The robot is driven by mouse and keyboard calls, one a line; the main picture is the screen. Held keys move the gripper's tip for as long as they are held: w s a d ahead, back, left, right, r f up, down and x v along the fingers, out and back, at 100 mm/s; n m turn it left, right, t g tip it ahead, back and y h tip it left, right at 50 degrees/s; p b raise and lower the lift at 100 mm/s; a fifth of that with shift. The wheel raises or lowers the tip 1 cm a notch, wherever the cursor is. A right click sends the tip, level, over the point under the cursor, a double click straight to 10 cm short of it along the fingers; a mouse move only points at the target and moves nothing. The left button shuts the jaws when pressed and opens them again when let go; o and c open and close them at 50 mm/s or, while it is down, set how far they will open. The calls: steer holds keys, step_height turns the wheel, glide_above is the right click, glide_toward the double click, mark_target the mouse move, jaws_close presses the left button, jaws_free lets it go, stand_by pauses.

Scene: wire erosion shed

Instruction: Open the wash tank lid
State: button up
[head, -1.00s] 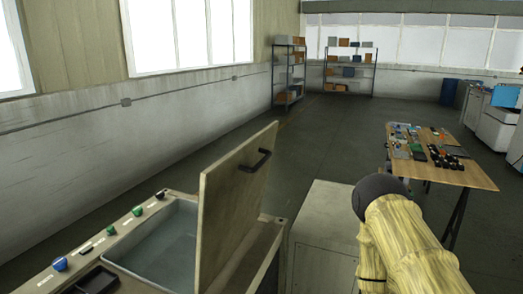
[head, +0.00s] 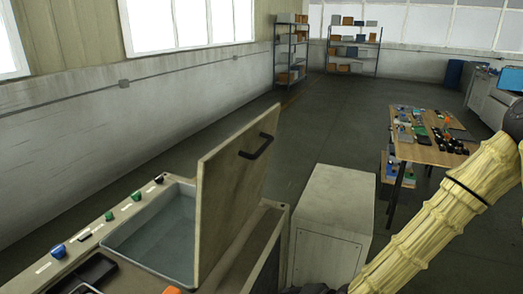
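The wash tank (head: 110,216) stands at the lower left. Its lid (head: 228,205) is raised, standing steeply on edge along the right side of the basin. A dark bar handle (head: 257,146) is on the visible face near the lid's top edge. The basin (head: 160,228) is uncovered to the left of the lid and looks filled with greyish liquid. My yellow-sleeved arm crosses the lower right, apart from the lid.
Coloured knobs (head: 58,250) line the tank's left rim, with a dark tray (head: 88,273) near the front. A grey cabinet (head: 325,220) stands right of the tank. A wooden table (head: 425,150) with small parts is farther right. Open floor lies behind.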

steer(key=w+a+r+m+t+y, duration=0.1)
steer(key=w+r+t+y, duration=0.1)
steer(key=w+r, duration=0.6)
steer(key=m+t+y, duration=0.2)
steer(key=t+y, duration=0.2)
glide_toward(264, 150)
steer(key=shift+p+x, duration=2.1)
steer(key=shift+x, duration=3.3)
jaws_close()
